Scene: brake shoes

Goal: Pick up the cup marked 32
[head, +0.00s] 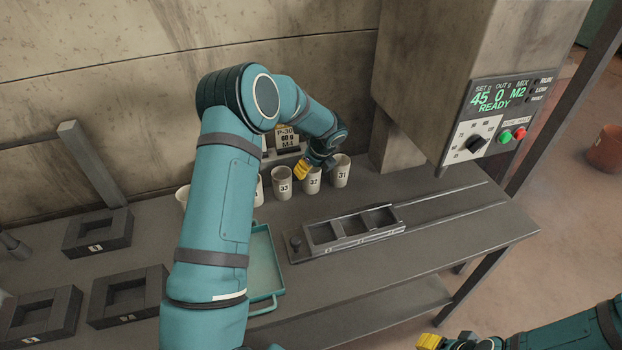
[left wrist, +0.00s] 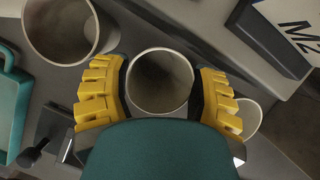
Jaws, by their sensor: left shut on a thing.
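The white cup marked 32 (head: 312,184) stands on the bench in a row, between the cup marked 33 (head: 282,184) on its left and the cup marked 31 (head: 340,172) on its right. My left gripper (head: 315,165) reaches down to cup 32 from above and partly hides its rim. In the left wrist view, the yellow fingers of the left gripper (left wrist: 159,95) are shut on opposite sides of the cup (left wrist: 160,82), which looks empty inside. My right gripper (head: 455,342) is at the bottom edge, cut off; its opening is not clear.
A teal tray (head: 262,258) lies left of a grey three-compartment fixture (head: 352,229). A card marked P-30 (head: 286,138) stands behind the cups. Dark square blocks (head: 97,232) sit at left. A control panel (head: 497,118) hangs at right. The bench's right side is clear.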

